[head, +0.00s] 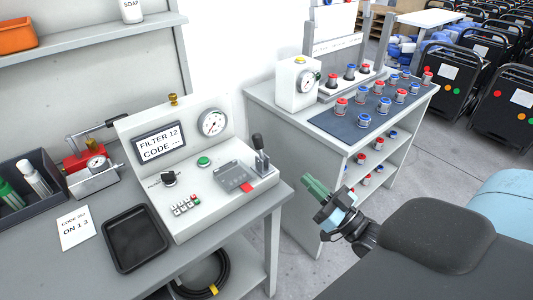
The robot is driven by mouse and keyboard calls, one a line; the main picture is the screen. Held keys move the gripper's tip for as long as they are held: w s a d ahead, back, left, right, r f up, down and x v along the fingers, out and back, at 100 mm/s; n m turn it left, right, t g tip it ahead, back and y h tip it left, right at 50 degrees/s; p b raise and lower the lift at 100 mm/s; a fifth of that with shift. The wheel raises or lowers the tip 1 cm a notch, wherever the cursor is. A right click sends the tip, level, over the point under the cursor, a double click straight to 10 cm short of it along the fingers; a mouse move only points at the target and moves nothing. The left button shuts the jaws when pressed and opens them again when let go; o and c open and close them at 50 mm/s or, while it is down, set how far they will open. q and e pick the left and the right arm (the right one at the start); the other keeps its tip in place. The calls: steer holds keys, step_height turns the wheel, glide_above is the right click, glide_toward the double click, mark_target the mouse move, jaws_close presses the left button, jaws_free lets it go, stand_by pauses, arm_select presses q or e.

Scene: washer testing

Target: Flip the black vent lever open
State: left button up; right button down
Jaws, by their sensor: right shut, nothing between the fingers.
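The black lever (258,148) stands nearly upright on a small metal mount at the right end of the grey test panel (212,207). My right gripper (311,184) has green fingers and is shut and empty. It hangs in front of the white cabinet, to the right of the lever and lower in the picture, clearly apart from it. My left gripper is not in view.
The panel also carries a screen (161,143), a gauge (212,122), a green button (204,161), a black knob (168,179) and a grey clamp block (232,176). A black tray (135,254) lies left of it. A white cabinet (290,137) with several small canisters stands behind right.

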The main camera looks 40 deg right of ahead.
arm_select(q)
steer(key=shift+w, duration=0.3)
arm_select(e)
steer(key=shift+w+d+r, duration=0.15)
steer(key=shift+d+r, duration=0.1)
steer(key=shift+r, duration=0.3)
steer(key=p, duration=0.2)
glide_toward(260, 138)
step_height(260, 138, up, 4)
steer(key=w, duration=0.2)
steer(key=w+f, duration=0.1)
steer(key=w+a+f, duration=0.1)
steer(key=w, duration=0.1)
steer(key=shift+w, duration=0.1)
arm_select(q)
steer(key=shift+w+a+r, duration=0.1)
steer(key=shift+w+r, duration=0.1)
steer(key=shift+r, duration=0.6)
arm_select(e)
steer(key=shift+w, duration=0.1)
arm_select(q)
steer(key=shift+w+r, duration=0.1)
